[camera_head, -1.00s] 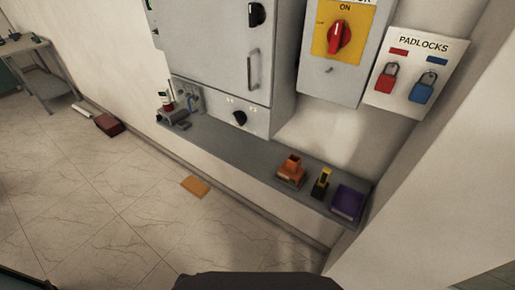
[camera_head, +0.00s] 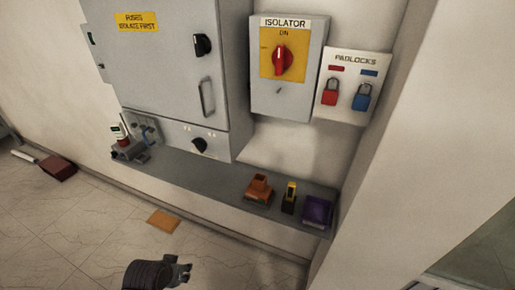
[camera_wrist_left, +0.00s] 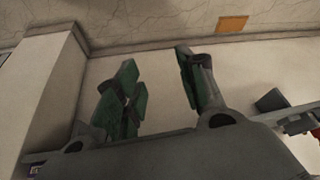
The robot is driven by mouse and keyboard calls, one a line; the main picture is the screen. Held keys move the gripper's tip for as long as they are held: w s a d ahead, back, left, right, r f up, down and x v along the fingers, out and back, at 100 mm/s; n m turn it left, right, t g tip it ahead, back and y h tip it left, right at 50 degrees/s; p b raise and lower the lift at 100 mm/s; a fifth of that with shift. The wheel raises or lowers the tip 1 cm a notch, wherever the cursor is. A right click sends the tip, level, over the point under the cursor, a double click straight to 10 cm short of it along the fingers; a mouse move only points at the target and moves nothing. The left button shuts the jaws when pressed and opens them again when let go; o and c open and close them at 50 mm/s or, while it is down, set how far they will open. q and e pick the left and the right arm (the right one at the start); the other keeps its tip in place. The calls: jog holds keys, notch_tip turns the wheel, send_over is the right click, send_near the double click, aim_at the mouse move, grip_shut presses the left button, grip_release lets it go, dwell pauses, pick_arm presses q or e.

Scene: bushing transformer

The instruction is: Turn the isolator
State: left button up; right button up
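The isolator (camera_head: 283,60) is a grey wall box with a yellow plate, labelled ISOLATOR and ON. Its red rotary handle (camera_head: 283,61) stands upright, pointing at ON. My left gripper (camera_head: 179,270) is at the bottom edge of the head view, well below and left of the isolator and touching nothing. In the left wrist view my left gripper (camera_wrist_left: 158,75) has its two green-padded fingers apart with nothing between them. The isolator cannot be made out in the left wrist view. My right gripper is in neither view.
A padlock board (camera_head: 344,88) with a red and a blue padlock hangs right of the isolator. A large grey cabinet (camera_head: 165,60) is on its left. Below, a shelf (camera_head: 220,182) carries an orange block (camera_head: 258,189), a black-yellow item (camera_head: 289,197) and a purple box (camera_head: 317,211).

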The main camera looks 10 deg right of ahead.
pick_arm(q)
jog(key=w+d+r+m+t+h, duration=0.1)
jog(key=w+d+r+m+t, duration=0.2)
jog(key=r, duration=0.6)
jog(key=w+d+r+m+h, duration=0.1)
jog(key=w+d+r+m, duration=0.2)
jog(key=d+r, duration=0.45)
jog(key=w+d+r+m+t+h, duration=0.1)
jog(key=w+d+r+m+t, duration=0.15)
jog(key=r, duration=0.75)
jog(key=d+r+m+t+h, duration=0.1)
jog(key=d+r+m+h, duration=0.2)
jog(key=d+r+m, duration=0.7)
jog(key=d+r+m+t+h, duration=0.25)
jog(key=d+r+m, duration=0.55)
jog(key=r, duration=0.4)
notch_tip(320, 180, up, 8)
jog(key=w+a+m+t, duration=0.1)
jog(key=w+a+m, duration=0.1)
jog(key=m, duration=1)
jog(key=shift+w+a+r, duration=0.2)
jog(key=shift+w+a, duration=0.05)
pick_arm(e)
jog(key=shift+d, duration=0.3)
pick_arm(q)
jog(key=shift+w+h, duration=0.1)
jog(key=shift+h, duration=0.15)
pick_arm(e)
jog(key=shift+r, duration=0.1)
